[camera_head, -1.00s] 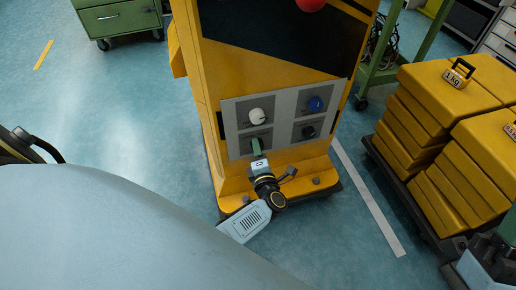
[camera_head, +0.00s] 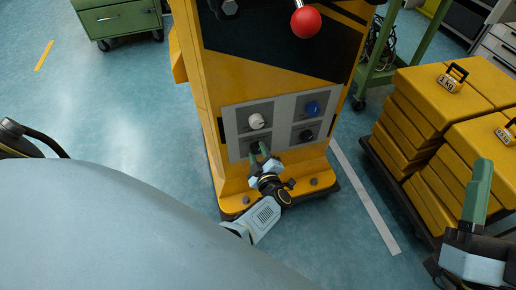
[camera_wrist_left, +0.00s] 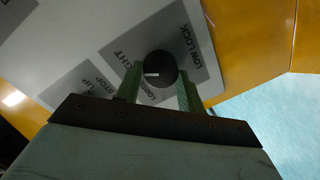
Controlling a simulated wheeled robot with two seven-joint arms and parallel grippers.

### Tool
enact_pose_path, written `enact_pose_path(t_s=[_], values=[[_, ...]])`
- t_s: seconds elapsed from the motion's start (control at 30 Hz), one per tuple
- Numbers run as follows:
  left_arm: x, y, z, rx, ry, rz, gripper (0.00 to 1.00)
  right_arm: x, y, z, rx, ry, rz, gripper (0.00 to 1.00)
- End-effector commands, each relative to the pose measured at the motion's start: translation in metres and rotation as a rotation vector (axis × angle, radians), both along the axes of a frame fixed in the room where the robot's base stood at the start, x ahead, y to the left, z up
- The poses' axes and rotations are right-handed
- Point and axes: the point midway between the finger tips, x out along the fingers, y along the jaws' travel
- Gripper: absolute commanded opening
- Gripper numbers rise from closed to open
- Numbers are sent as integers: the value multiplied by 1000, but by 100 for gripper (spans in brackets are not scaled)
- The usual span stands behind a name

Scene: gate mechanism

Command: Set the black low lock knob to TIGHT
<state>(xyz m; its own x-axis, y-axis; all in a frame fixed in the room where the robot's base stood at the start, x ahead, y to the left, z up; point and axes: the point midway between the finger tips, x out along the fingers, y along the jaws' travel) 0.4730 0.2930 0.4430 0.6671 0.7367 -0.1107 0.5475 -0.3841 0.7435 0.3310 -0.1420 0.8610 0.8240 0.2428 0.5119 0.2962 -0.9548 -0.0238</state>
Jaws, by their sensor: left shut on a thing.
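The black low lock knob (camera_wrist_left: 160,68) sits on a grey label plate in the left wrist view, with LOW LOCK printed beside it. A short white mark on its face points left in that view. My left gripper (camera_head: 260,151) is at the knob, with one green finger on each side, shut on it. The fingers hide much of the knob (camera_head: 256,147) in the head view. My right gripper (camera_head: 478,190) is at the right edge with one green finger clearly showing; its opening is unclear.
The panel (camera_head: 286,123) also holds a white knob (camera_head: 256,121), a blue knob (camera_head: 312,107) and another black knob (camera_head: 306,135). A red ball handle (camera_head: 305,22) is above. Yellow weights (camera_head: 425,98) stand stacked on the right.

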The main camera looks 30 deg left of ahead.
Motion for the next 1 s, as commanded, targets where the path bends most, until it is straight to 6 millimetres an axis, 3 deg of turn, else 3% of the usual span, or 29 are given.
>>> enact_pose_path(t_s=[0.4,1.0], values=[[0,-1,0,143,172,1,15,2,1,-3,-9,30,0,60],[1,-1,0,174,205,0,15,2,1,-3,-10,34,0,60]])
